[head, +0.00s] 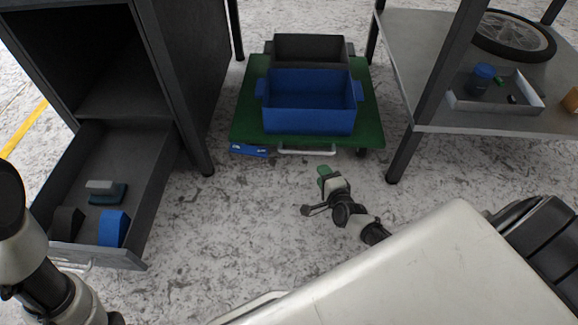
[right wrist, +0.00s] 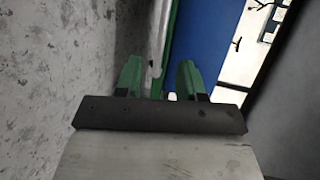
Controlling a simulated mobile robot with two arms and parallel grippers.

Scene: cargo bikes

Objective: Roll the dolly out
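The dolly is a low green platform (head: 373,125) between the dark cabinet and the grey bench, with a white bar handle (head: 306,152) along its near edge. It carries a blue crate (head: 310,121) and a dark crate (head: 310,46) behind it. My right gripper (head: 323,178) is just on the near side of the handle. In the right wrist view its green fingers (right wrist: 159,78) are apart, with nothing gripped. The pale handle (right wrist: 160,40) shows ahead of the gap, nearer the left finger. My left arm shows at the lower left, but its gripper does not.
An open drawer (head: 150,195) of the cabinet (head: 185,80) juts out at the left, holding several small items. The bench (head: 425,110) at the right bears a wheel (head: 512,36) and a tray (head: 500,106). A blue object (head: 249,150) shows under the dolly's near-left edge. Floor in front is clear.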

